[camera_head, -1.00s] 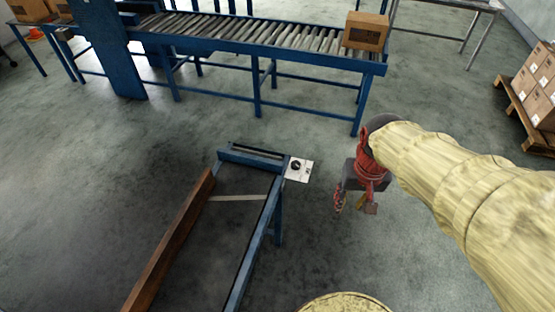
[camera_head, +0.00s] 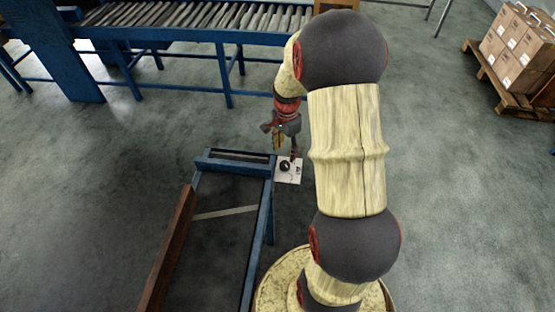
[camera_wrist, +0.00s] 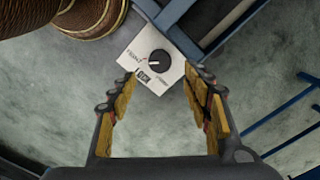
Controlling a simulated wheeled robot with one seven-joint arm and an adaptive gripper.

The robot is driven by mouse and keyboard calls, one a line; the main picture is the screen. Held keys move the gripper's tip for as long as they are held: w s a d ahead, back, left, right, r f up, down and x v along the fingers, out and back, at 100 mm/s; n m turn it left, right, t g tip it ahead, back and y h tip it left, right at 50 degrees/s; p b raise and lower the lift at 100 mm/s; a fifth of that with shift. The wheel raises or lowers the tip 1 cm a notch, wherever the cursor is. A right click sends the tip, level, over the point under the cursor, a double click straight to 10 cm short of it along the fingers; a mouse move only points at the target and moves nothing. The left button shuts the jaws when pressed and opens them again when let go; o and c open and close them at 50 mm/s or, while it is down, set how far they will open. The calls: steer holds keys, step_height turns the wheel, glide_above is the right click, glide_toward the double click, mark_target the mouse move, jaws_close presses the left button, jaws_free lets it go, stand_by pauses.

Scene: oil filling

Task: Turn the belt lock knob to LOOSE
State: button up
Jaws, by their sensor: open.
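The belt lock knob (camera_wrist: 159,60) is a round black dial on a white plate (camera_wrist: 131,58), fixed at the corner of a blue frame. In the wrist view a light mark on the knob points to the left. The word LOCK is readable on the plate; the smaller labels are not clear. In the head view the knob (camera_head: 285,166) and plate (camera_head: 289,177) sit right of the frame's end. My gripper (camera_wrist: 161,80) is open and empty, with the knob beyond and between its fingertips, apparently not touching. In the head view my gripper (camera_head: 286,147) hangs just behind the plate.
The blue frame (camera_head: 267,208) carries a dark belt and a brown side rail (camera_head: 170,245). A roller conveyor (camera_head: 200,17) runs across the back. Boxes on a pallet (camera_head: 515,105) stand at the right. The floor between is clear.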

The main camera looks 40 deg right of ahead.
mark_target(285, 164)
steer(key=shift+f+b, duration=1.3)
steer(key=shift+f, duration=2.6)
steer(key=shift+c, duration=1.4)
steer(key=c, duration=0.9)
